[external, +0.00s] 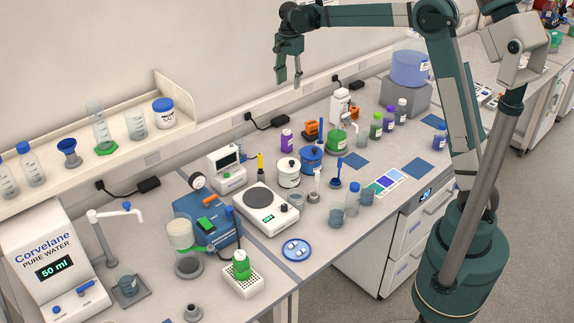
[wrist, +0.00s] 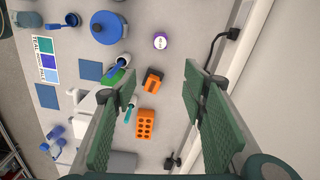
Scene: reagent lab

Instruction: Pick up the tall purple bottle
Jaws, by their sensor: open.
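One purple bottle (external: 287,140) with a pale cap stands upright on the bench near the back wall, left of an orange block. In the wrist view I see a purple bottle (wrist: 160,41) from above, near the top centre. Another purple bottle (external: 388,118) stands farther right, between green and white bottles. I cannot tell surely which is the tall one. My gripper (external: 290,83) hangs above the bench, fingers down, well above the first purple bottle. In the wrist view my gripper (wrist: 160,85) is open and empty, with that bottle beyond its fingertips.
A blue pot (external: 311,158) and a white pot (external: 288,172) stand in front. A black cable adapter (external: 280,121) lies behind, along the wall.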

